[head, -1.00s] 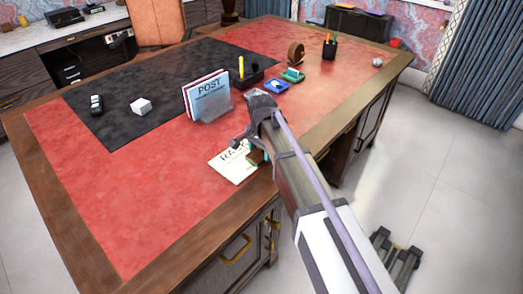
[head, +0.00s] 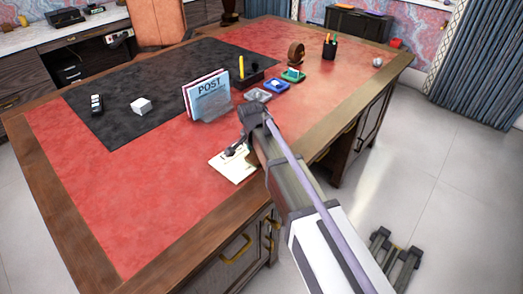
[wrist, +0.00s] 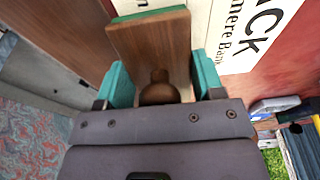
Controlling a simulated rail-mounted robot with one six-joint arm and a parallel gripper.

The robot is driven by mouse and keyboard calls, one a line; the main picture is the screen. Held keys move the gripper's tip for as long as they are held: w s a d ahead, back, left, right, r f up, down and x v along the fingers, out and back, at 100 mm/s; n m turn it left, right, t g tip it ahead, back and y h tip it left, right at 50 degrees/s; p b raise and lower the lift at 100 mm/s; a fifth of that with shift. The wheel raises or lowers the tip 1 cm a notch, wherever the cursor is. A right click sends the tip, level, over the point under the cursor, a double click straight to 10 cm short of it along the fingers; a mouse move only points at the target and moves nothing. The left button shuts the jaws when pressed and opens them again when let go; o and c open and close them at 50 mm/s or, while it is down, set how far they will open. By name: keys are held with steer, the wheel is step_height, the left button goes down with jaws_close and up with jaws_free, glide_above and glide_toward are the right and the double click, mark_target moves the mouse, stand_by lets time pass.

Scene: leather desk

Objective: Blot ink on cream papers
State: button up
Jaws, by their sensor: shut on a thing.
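A cream paper (head: 228,168) with dark print lies on the red leather near the desk's right front edge. It also shows at the top of the wrist view (wrist: 237,35), where black lettering is readable in part. A wooden blotter (wrist: 150,45) with a round brown knob (wrist: 159,90) and a green edge is between my gripper's teal fingers. My gripper (wrist: 160,80) is shut on its knob. In the head view my gripper (head: 236,150) is over the paper's upper part and hides some of it. The blotter is mostly hidden there; I cannot tell whether it touches the paper.
A letter rack marked POST (head: 208,97) stands behind the paper. Grey (head: 257,95), blue (head: 276,86) and green (head: 293,75) pads lie farther back, near a pencil cup (head: 330,46). A white cube (head: 141,106) sits on the black mat (head: 165,85). The left red area is clear.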

steer(key=shift+w+d+f+g+y, duration=0.1)
steer(key=shift+w+d+g+y, duration=0.1)
steer(key=shift+w+g+y, duration=0.35)
steer(key=shift+s+g+y, duration=0.15)
steer(key=shift+g+y, duration=0.2)
steer(key=shift+g, duration=0.1)
steer(key=shift+w+d+g+y, duration=0.25)
steer(key=shift+g+y, duration=0.35)
steer(key=shift+g, duration=0.1)
steer(key=shift+s, duration=0.25)
steer(key=shift+s+a+t+h, duration=0.2)
steer(key=shift+t+h, duration=0.3)
steer(key=shift+t, duration=0.1)
steer(key=shift+t+h, duration=0.3)
steer(key=shift+s+a+t+h, duration=0.25)
steer(key=shift+t+h, duration=0.25)
steer(key=shift+t, duration=0.2)
steer(key=shift+w+d+g+y, duration=0.2)
steer(key=shift+w+g+y, duration=0.1)
steer(key=shift+w+g, duration=0.2)
steer(key=shift+g, duration=0.2)
steer(key=shift+r+y+p, duration=0.2)
steer(key=shift+y+p, duration=0.1)
steer(key=shift+p, duration=0.05)
step_height(320, 180, up, 8)
steer(key=p, duration=0.8)
steer(key=shift+f, duration=0.15)
